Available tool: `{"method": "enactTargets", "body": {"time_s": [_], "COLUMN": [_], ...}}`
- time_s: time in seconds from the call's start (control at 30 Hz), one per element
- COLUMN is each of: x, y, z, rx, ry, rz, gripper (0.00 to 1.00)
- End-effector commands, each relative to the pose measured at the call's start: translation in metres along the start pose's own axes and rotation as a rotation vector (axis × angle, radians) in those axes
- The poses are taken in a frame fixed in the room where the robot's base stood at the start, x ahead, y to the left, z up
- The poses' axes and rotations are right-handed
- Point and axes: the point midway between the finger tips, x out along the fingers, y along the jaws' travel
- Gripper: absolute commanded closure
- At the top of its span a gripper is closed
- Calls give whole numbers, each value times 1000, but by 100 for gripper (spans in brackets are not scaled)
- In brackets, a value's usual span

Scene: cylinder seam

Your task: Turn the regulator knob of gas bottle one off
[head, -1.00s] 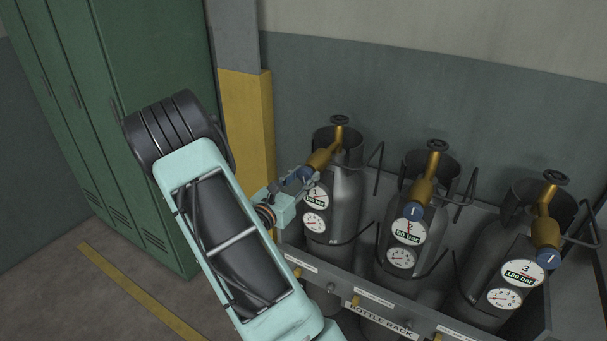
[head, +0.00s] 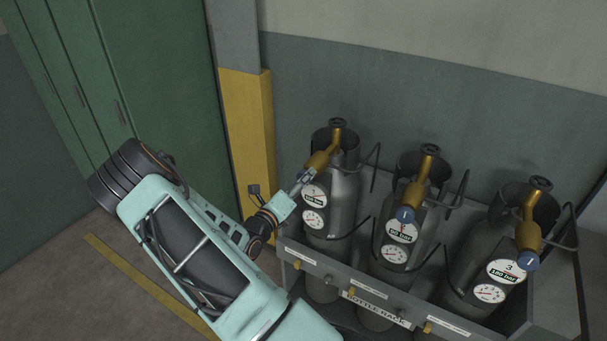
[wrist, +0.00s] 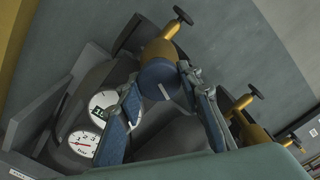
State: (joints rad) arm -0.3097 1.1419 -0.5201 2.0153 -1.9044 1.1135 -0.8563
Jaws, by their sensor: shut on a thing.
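Gas bottle one (head: 343,190) is the dark grey cylinder at the left of the rack in the head view. Its brass regulator (head: 321,159) slants down to the left from the top valve. In the wrist view its round blue knob (wrist: 158,76) faces me, with a short white mark lying tilted on its face. My gripper (head: 304,178) is at this knob and hides most of it in the head view. In the wrist view my gripper (wrist: 160,84) has its two fingers on either side of the knob, shut on it. Two white dials (wrist: 82,143) show below.
Bottle two (head: 404,225) and bottle three (head: 483,245) stand to the right, each with a blue knob. The bottle rack (head: 322,262) has a front wall with labels. A yellow and grey pillar (head: 250,130) and green lockers (head: 165,70) stand left.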

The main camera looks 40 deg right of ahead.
Motion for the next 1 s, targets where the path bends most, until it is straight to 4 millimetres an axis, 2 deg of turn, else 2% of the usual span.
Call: {"method": "enactTargets", "body": {"time_s": [1.0], "x": [0], "y": [-4], "z": [2], "rx": [-967], "ry": [-1], "rz": [0], "gripper": [91]}}
